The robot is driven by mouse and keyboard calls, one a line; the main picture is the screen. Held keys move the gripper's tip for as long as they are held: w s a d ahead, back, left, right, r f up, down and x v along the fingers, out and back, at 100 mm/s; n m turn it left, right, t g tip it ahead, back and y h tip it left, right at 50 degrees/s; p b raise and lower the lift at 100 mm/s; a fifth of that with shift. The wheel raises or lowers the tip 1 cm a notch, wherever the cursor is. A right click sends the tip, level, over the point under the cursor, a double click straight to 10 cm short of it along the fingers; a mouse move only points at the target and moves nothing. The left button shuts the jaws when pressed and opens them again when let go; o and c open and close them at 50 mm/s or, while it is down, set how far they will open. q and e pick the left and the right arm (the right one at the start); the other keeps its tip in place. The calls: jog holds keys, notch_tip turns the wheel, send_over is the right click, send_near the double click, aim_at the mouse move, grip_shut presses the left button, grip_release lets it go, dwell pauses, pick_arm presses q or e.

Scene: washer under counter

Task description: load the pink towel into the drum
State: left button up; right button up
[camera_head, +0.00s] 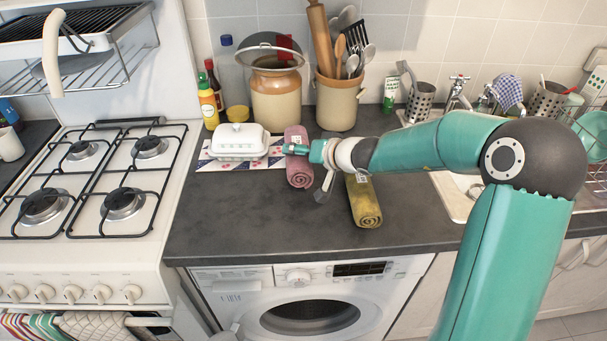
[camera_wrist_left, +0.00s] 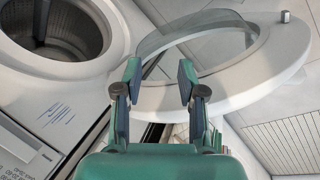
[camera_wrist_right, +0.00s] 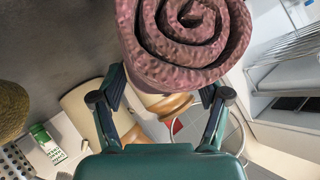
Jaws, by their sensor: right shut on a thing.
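The pink towel (camera_head: 299,170) is rolled up at the counter beside the white butter dish; its spiral end fills the top of the right wrist view (camera_wrist_right: 185,40). My right gripper (camera_head: 300,149) is shut on the pink towel, with a finger on either side of it in the right wrist view (camera_wrist_right: 165,90). The washer (camera_head: 295,277) is under the counter, and its drum (camera_wrist_left: 65,30) is open in the left wrist view. The washer door (camera_wrist_left: 220,92) is swung open. My left gripper (camera_wrist_left: 160,82) is open and empty in front of the door, outside the head view.
A rolled olive-yellow towel (camera_head: 363,203) lies right of the pink one. The butter dish (camera_head: 240,140), a crock (camera_head: 276,95) and a utensil pot (camera_head: 338,100) stand behind and left. The stove (camera_head: 95,180) is at left. The front of the counter (camera_head: 260,220) is clear.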

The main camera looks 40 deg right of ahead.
jog(key=shift+f+b, duration=0.5)
jog(key=shift+f, duration=1.65)
jog(key=o, duration=1.3)
jog(key=shift+o, duration=0.2)
